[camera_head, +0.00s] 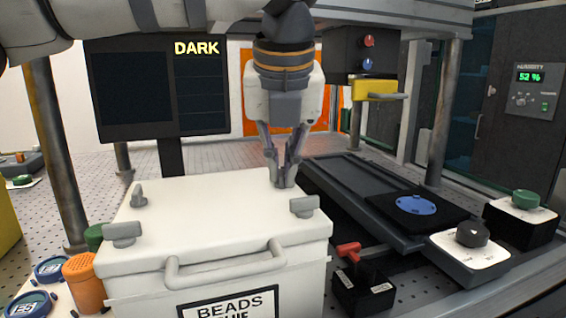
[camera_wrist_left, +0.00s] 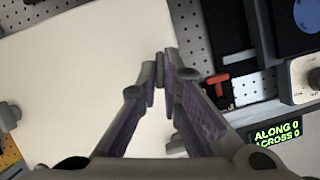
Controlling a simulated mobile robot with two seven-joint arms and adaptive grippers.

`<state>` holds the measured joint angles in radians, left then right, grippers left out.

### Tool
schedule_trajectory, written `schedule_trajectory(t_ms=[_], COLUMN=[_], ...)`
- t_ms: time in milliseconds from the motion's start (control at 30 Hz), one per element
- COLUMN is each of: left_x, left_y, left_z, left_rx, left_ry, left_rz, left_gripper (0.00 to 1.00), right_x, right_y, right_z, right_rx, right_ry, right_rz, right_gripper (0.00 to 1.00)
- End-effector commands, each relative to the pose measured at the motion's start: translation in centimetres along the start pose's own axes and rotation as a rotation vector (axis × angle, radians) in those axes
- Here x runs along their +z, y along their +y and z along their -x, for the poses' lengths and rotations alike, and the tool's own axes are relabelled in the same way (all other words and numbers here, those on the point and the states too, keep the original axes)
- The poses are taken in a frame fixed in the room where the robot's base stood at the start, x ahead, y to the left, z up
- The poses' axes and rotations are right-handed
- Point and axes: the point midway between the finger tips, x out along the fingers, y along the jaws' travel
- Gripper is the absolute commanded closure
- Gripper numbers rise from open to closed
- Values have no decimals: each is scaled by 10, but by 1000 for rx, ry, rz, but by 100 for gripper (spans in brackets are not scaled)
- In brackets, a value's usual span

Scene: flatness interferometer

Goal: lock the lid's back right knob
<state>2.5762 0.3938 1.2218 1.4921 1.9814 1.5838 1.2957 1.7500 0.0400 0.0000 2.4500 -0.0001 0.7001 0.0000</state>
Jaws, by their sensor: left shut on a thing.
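The white box (camera_head: 190,290) has a white lid (camera_head: 215,215) with grey knobs near its corners. My left gripper (camera_head: 283,182) points down over the lid's back right corner and is shut on the back right knob. Its fingers mostly hide that knob, so I cannot tell its turn. In the left wrist view the fingertips (camera_wrist_left: 165,68) meet at the lid's edge. The front right knob (camera_head: 304,207), the back left knob (camera_head: 138,196) and the front left knob (camera_head: 124,234) stand clear of the gripper. My right gripper is not in view.
A handle (camera_head: 225,270) runs along the box front. To the right are a red lever (camera_head: 348,249), a dark rail with a blue disc (camera_head: 416,205) and a black knob (camera_head: 473,234). A dark monitor (camera_head: 155,88) stands behind. An orange shaker (camera_head: 84,280) is at front left.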

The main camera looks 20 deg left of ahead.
Motion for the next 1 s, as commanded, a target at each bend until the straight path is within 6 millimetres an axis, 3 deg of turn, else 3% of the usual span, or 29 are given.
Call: schedule_trajectory(t_ms=[1000], left_x=[4], left_y=[8], left_z=[-1], left_rx=[-367], left_ry=[-1], left_rz=[-873], left_gripper=[100], right_x=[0], right_y=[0], right_z=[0], right_rx=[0], right_ry=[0], right_rz=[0], right_gripper=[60])
